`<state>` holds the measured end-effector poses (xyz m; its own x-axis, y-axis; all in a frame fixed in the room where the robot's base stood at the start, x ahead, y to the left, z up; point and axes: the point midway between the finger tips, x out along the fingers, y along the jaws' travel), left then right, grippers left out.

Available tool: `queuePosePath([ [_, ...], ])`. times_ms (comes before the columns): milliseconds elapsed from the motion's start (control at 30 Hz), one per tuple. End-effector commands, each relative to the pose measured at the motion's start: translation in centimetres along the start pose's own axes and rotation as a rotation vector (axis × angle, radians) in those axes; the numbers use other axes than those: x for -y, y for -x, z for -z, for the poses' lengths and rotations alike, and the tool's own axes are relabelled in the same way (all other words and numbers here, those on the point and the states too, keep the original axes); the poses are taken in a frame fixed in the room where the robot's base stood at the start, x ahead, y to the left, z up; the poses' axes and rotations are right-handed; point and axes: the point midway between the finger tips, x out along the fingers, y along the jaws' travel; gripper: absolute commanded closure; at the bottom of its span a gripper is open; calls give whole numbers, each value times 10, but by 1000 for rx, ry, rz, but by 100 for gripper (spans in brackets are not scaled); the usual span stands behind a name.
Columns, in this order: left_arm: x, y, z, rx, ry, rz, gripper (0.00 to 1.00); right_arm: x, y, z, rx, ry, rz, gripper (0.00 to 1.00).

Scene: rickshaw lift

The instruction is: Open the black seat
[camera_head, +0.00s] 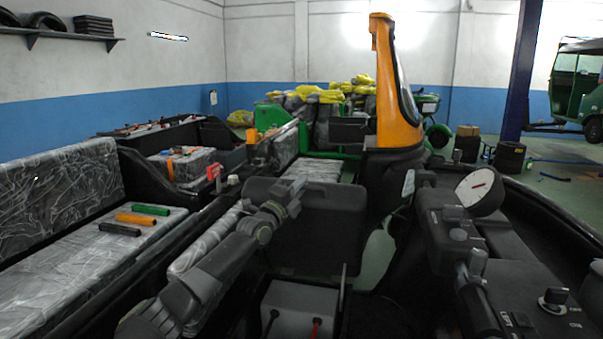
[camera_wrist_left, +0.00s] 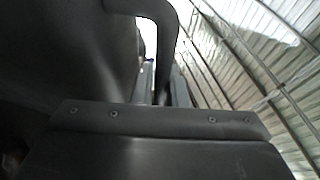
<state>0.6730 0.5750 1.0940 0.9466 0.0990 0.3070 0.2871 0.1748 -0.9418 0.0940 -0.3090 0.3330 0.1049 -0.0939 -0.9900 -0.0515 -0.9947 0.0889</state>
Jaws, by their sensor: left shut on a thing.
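The black seat (camera_head: 332,225) stands tipped up in the middle of the head view, its broad dark face towards me. A grey box (camera_head: 300,308) with a red and a black cable shows in front of and below it. My left gripper (camera_head: 288,196) is at the seat's upper left part and is shut on it; the exact contact is hard to see. In the left wrist view a dark curved bar (camera_wrist_left: 170,40) rises beyond the gripper body, with a large dark surface at the left. My right gripper is not in view.
A plastic-wrapped bench (camera_head: 75,250) with several coloured grips is at the left. A yellow-orange column (camera_head: 396,95) rises behind the seat.

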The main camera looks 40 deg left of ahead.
Motion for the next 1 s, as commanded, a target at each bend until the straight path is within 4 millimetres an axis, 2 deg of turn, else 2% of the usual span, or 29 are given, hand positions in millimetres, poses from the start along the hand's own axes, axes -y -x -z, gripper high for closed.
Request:
queuePosePath([
  [33,-3,6,1,1,-3,-8,100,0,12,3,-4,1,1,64],
  [300,-7,37,14,-8,-22,44,100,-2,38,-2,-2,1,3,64],
  [500,-9,48,19,-15,-25,66,100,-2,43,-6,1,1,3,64],
  [800,-8,49,19,-16,-26,71,100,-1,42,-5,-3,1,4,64],
  [833,-8,48,19,-16,-26,71,85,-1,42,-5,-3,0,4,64],
  [867,-8,48,19,-16,-26,71,81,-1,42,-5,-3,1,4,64],
  [1000,-7,48,19,-16,-26,73,78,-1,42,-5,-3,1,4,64],
])
